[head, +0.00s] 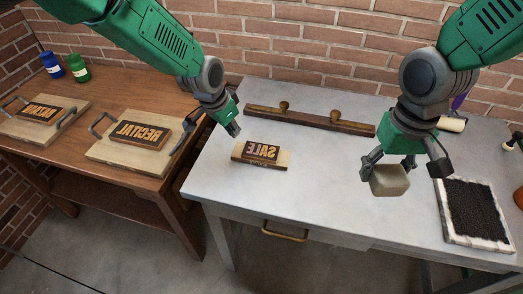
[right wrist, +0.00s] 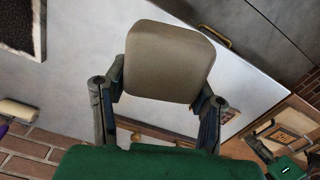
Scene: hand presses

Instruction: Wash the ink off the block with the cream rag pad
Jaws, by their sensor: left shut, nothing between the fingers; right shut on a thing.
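The pad fills the space between the fingers in the right wrist view (right wrist: 169,62). My left gripper (head: 234,131) is shut and empty, just behind and left of the block, apparently not touching it.
A wooden bar with two knobs (head: 310,120) lies behind the block. A dark ink tray (head: 472,212) is at the right, with a cream roller (head: 451,124) behind it. Table between block and pad is clear.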

